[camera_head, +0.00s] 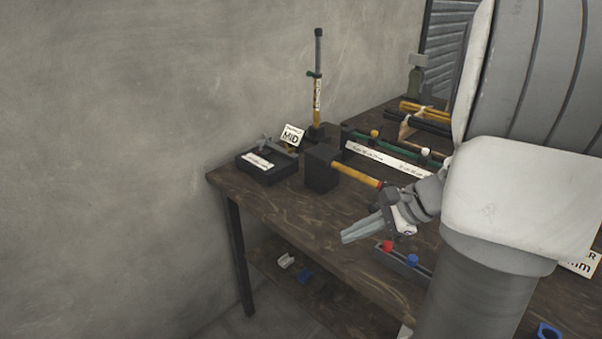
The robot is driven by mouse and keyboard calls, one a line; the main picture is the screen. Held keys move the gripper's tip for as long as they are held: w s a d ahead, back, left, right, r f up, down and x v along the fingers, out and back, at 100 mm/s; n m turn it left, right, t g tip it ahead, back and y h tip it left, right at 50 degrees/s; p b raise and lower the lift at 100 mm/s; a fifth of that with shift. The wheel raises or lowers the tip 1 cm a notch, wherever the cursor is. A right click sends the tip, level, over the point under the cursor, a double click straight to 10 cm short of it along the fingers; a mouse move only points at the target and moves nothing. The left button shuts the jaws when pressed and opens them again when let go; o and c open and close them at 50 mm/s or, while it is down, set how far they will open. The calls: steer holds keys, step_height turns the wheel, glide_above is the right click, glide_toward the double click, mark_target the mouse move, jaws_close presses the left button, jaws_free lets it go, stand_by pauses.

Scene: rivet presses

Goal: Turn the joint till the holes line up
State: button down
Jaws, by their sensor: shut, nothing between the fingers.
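A black block (321,167) stands on the dark wooden table, with a yellow rod (353,172) sticking out of it to the right. The rod has a reddish end close to my gripper's wrist; I cannot tell whether they touch. No holes can be made out at this size, and I cannot tell which part is the joint. My gripper (347,237) is shut and empty, its grey fingers pointing left near the table's front edge, in front of the rod. My white and grey arm hides much of the right side.
A black tray (247,170) with a white label sits at the left corner. A "MID" sign (292,136) and an upright yellow-and-black post (317,95) stand behind the block. A grey rack (389,260) with red and blue knobs lies below my gripper. Small parts lie on the lower shelf.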

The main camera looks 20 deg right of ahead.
mark_target(380, 238)
steer(key=s+d+f+m+t+h, duration=0.1)
steer(key=d+m+t, duration=0.1)
steer(key=d, duration=0.3)
steer(key=s+d+f+m+t+h, duration=0.1)
steer(key=d+m, duration=0.4)
steer(key=s+d+f+m+t+p, duration=0.1)
steer(key=d+f+m+t, duration=0.1)
steer(key=d, duration=0.3)
steer(key=shift+s+m+t+h, duration=0.2)
steer(key=shift+m+t+h, duration=0.15)
steer(key=shift+m, duration=0.55)
steer(key=shift+d+f, duration=0.1)
steer(key=shift+d, duration=0.05)
steer(key=b+x, duration=0.3)
steer(key=x, duration=0.7)
steer(key=shift+w+f, duration=0.15)
step_height(380, 238, up, 3)
steer(key=shift+a+r, duration=0.3)
steer(key=shift+r, duration=0.35)
steer(key=shift+r+p, duration=0.1)
steer(key=shift+p, duration=0.25)
